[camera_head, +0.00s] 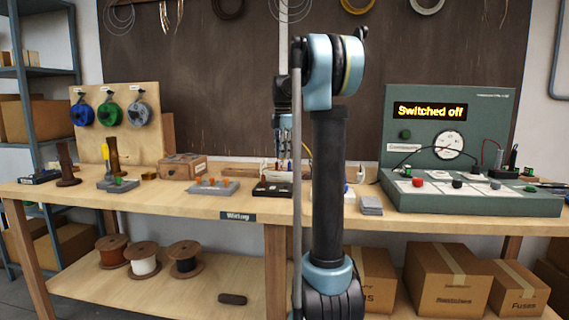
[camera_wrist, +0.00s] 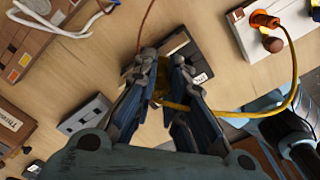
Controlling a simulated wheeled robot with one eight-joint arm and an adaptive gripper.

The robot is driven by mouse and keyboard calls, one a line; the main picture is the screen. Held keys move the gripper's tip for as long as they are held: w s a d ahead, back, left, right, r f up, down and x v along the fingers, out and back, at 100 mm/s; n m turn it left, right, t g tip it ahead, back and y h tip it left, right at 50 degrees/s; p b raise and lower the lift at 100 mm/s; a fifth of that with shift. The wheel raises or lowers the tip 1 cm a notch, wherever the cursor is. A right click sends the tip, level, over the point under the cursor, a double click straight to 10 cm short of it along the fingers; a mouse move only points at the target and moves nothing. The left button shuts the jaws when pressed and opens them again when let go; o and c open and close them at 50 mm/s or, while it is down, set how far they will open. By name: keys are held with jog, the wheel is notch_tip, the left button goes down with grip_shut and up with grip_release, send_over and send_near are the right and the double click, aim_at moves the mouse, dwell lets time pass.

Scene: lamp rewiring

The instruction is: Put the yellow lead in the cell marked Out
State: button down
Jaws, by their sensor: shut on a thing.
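The yellow lead (camera_wrist: 295,78) shows in the wrist view. It runs from an orange plug end (camera_wrist: 264,19) on a white block (camera_wrist: 278,42), loops down the right side and passes behind my fingers. My gripper (camera_wrist: 163,64) is shut on a yellow part of the lead, largely hidden between the fingers. A dark tray (camera_wrist: 181,43) with a small white label (camera_wrist: 200,78), hard to read but seemingly "Out", lies just beyond the fingertips. In the head view my gripper (camera_head: 284,150) points down over the bench, partly hidden by my arm.
A thin brown wire (camera_wrist: 146,22) runs near the left finger. A grey block (camera_wrist: 84,114) and a wooden box (camera_wrist: 10,127) lie left. In the head view, a green tester (camera_head: 470,202) reading "Switched off" stands right; a spool board (camera_head: 92,146) stands left. Bare bench (camera_head: 235,203) shows in front.

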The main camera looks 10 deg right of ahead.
jog(key=shift+n, duration=0.6)
jog(key=shift+s+f, duration=1.05)
jog(key=shift+f, duration=0.45)
jog(key=shift+s+f, duration=1)
jog(key=shift+f, duration=0.45)
jog(key=shift+s+f, duration=1.05)
jog(key=shift+f, duration=0.45)
jog(key=shift+f, duration=0.5)
jog(key=c, duration=1.6)
grip_release()
jog(key=shift+o, duration=0.2)
